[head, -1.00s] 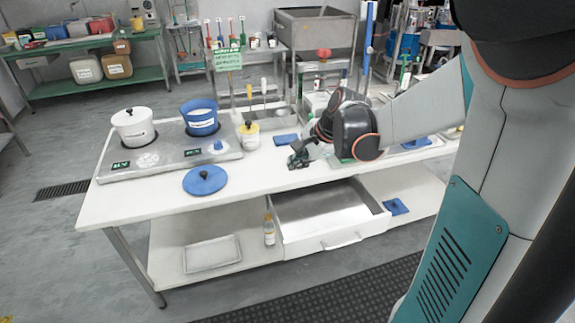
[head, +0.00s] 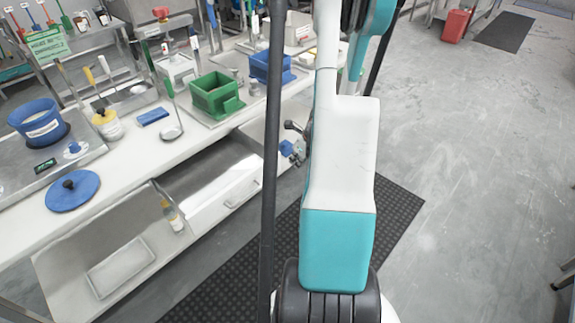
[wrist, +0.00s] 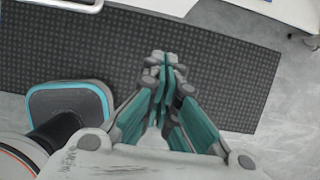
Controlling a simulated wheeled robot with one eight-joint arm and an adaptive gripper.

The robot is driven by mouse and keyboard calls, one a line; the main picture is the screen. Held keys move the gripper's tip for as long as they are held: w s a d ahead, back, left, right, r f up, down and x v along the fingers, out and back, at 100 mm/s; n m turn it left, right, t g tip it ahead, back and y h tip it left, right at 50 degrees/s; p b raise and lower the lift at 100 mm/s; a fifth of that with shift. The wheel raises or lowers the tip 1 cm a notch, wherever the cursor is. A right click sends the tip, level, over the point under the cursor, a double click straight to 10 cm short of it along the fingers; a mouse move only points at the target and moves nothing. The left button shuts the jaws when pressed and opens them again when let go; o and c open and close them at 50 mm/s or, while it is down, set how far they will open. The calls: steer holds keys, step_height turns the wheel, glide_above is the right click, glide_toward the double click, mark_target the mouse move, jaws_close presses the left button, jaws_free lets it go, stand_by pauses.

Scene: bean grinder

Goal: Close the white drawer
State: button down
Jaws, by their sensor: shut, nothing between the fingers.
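The white drawer (head: 212,207) is pulled out from under the white table in the head view, and its metal inside shows empty. Its front bears a handle (head: 243,196). A bit of the drawer front with the handle also shows at the top left edge of the wrist view (wrist: 80,5). My gripper (wrist: 165,62) is shut and empty, over the dark floor mat in the wrist view. In the head view my gripper (head: 292,150) is partly hidden behind my arm, to the right of the drawer front and apart from it.
The white table (head: 165,150) bears a blue lid (head: 72,190), a blue pot (head: 38,120), a green container (head: 216,95) and a ladle. A bottle (head: 172,214) and a tray (head: 121,266) are on the lower shelf beside the drawer. The dark mat (head: 235,285) and open floor lie in front.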

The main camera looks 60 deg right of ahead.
steer(key=w+d+f+b, duration=0.1)
steer(key=w+f+b, duration=0.4)
steer(key=w+f, duration=0.2)
steer(key=shift+w+d+f, duration=0.15)
steer(key=shift+d+f, duration=0.2)
steer(key=shift+f, duration=0.4)
